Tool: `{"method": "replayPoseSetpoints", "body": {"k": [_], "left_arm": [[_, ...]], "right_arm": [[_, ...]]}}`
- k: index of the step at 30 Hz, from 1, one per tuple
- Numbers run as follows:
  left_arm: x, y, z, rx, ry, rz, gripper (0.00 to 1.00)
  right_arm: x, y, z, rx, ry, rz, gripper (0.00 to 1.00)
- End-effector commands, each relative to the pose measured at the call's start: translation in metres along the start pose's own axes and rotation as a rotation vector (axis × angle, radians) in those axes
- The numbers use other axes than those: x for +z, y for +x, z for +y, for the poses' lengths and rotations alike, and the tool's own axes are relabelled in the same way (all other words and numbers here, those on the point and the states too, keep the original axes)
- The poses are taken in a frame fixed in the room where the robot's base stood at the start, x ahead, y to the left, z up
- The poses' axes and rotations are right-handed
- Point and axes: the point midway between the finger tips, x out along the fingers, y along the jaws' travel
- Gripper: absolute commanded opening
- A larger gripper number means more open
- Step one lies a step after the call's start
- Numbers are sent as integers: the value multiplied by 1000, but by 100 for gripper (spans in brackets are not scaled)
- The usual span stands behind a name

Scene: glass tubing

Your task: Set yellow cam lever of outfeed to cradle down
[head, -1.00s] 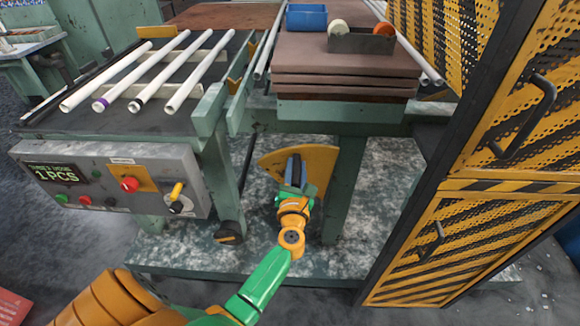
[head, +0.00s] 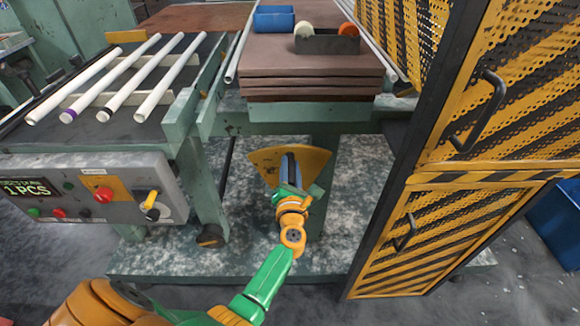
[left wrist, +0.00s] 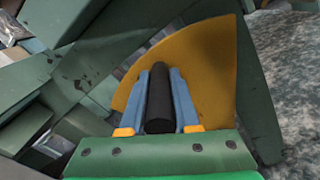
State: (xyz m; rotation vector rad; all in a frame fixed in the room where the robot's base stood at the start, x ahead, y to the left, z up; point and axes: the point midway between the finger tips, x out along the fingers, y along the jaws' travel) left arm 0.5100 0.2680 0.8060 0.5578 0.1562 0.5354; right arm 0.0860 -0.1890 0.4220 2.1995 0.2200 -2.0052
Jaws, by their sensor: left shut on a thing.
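The yellow cam lever shows as a flat, fan-shaped yellow plate (head: 315,163) below the bench with the brown stack, with a dark grip in front of it. My left gripper (head: 289,168) is at the plate, its fingers pointing up in the head view. In the left wrist view, the two blue fingers (left wrist: 160,100) lie along both sides of the black cylindrical grip (left wrist: 158,95), shut on it. The yellow plate (left wrist: 205,75) stands just behind. The lever's pivot is hidden. My right gripper is not in view.
A green table leg stands close behind the plate. A yellow-black mesh cabinet (head: 440,235) stands to the right. Glass tubes (head: 130,80) lie on the left table.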

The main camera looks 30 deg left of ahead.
Motion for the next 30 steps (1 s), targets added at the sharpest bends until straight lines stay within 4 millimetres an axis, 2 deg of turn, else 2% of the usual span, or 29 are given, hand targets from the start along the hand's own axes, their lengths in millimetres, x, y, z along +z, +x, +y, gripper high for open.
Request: {"method": "replayPoseSetpoints", "body": {"k": [1, 2, 4, 5, 14, 18, 24, 30], "left_arm": [[-1, 0, -1, -3, 0, 2, 0], [-1, 0, -1, -3, 0, 2, 35], [-1, 0, -1, -3, 0, 2, 54], [-1, 0, -1, -2, -1, 2, 60], [0, -3, 0, -2, -1, 1, 60], [1, -29, 0, -5, -1, 3, 60], [-1, -65, -1, -4, -1, 2, 60], [-1, -72, -1, -1, -1, 1, 60]], "right_arm": [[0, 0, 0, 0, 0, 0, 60], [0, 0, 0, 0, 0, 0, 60], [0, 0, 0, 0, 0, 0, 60], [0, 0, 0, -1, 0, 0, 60], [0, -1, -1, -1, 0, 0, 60], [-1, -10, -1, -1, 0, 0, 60], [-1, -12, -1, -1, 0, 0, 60], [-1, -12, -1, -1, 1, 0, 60]]}}
